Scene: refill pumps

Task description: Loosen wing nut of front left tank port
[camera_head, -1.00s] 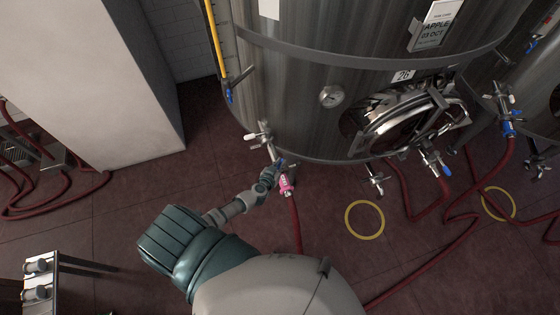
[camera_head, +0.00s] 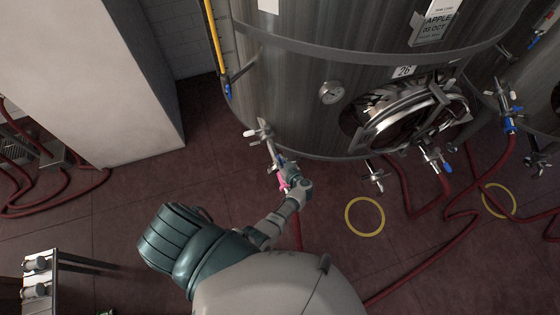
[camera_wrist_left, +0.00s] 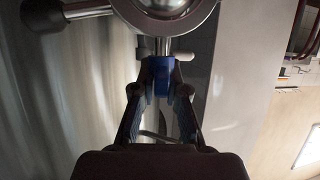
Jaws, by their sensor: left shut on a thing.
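The front left tank port (camera_head: 266,138) is a metal valve fitting low on the steel tank (camera_head: 290,100), with a pink piece (camera_head: 282,182) below it. My left gripper (camera_head: 283,168) is at this fitting, beside the pink piece. The gripper appears shut on the wing nut, which the fingertips mostly hide. My right gripper is not in view.
A red hose (camera_head: 298,235) runs on the floor below the port. A hatch (camera_head: 410,120) and other valves are to the right. A pale wall block (camera_head: 90,70) is at left. A metal lever with a black knob (camera_wrist_left: 42,15) is close in the left wrist view.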

